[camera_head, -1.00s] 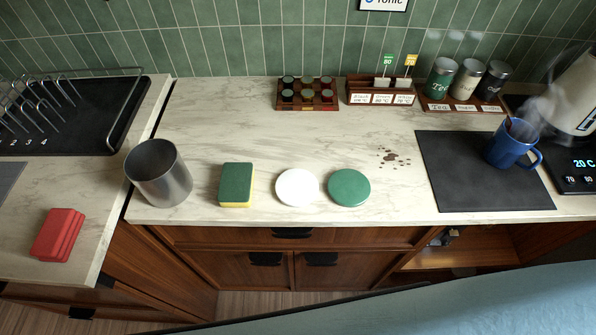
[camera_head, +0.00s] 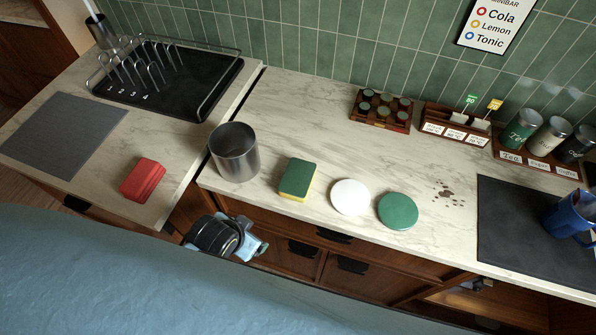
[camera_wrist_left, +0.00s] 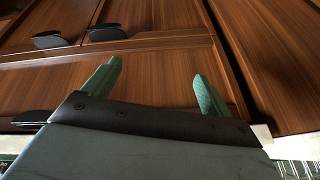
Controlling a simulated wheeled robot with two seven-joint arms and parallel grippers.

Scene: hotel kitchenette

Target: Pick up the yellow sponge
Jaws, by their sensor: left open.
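The yellow sponge (camera_head: 297,180) has a green top layer and a yellow lower layer. It lies flat near the counter's front edge, between the metal cup and the white disc. My left gripper (camera_head: 250,247) is in front of the cabinets, below and nearer than the counter edge, apart from the sponge. In the left wrist view its two green fingers (camera_wrist_left: 155,88) are spread with nothing between them, facing the wooden cabinet fronts. The sponge does not show in the wrist view. My right gripper is in neither view.
An open metal cup (camera_head: 234,153) stands left of the sponge. A white disc (camera_head: 350,197) and a green disc (camera_head: 398,211) lie to its right. A red block (camera_head: 143,180) lies on the left counter. Counter behind the sponge is clear.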

